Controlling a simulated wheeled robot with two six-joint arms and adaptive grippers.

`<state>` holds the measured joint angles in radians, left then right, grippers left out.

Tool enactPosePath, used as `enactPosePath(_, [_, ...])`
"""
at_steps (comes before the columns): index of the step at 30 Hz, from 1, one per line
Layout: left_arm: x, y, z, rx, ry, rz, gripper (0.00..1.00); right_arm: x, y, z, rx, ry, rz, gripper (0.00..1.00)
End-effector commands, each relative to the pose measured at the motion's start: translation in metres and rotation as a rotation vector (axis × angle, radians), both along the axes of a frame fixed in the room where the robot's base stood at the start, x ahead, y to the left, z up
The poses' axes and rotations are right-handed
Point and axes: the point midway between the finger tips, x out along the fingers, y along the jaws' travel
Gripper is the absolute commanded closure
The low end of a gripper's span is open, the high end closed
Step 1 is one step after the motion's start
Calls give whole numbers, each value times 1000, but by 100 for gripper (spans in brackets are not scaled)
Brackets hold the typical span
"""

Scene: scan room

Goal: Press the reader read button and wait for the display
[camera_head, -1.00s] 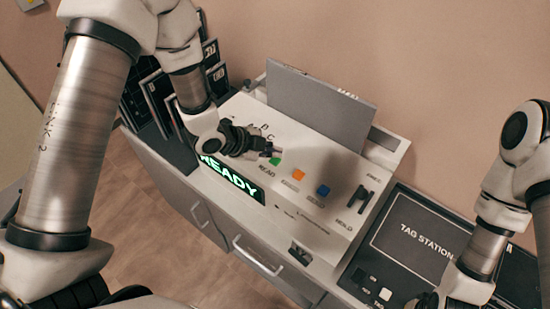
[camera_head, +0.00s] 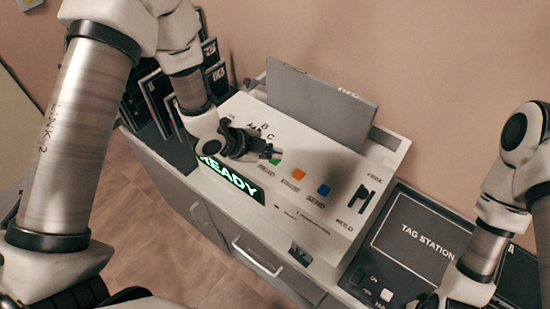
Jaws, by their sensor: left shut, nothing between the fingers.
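The reader (camera_head: 335,172) is a white console with a raised grey panel at its back. Its display (camera_head: 230,181) glows green and shows READY, its left end partly hidden by my left arm. The green read button (camera_head: 275,162) sits above the READ label. My left gripper (camera_head: 275,154) is shut and empty, with its tips right at the green button; I cannot tell whether they touch it. An orange button (camera_head: 298,174) and a blue button (camera_head: 323,190) lie to the right. My right arm comes in at the right edge; its gripper is not clearly visible.
A black tag station (camera_head: 420,240) stands right of the reader. Dark upright cassettes (camera_head: 150,95) stand in a rack at the left, behind my left arm. Drawers with handles (camera_head: 258,257) are below the counter.

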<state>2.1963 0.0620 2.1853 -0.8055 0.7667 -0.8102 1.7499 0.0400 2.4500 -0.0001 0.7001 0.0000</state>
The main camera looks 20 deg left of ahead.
Motion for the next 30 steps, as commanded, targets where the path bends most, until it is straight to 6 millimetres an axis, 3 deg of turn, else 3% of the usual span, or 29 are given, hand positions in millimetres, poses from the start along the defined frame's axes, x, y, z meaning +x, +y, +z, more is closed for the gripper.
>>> enactPosePath(30, [0,0,-10,0,0,0,100,0,0,-9,0,0,0,100])
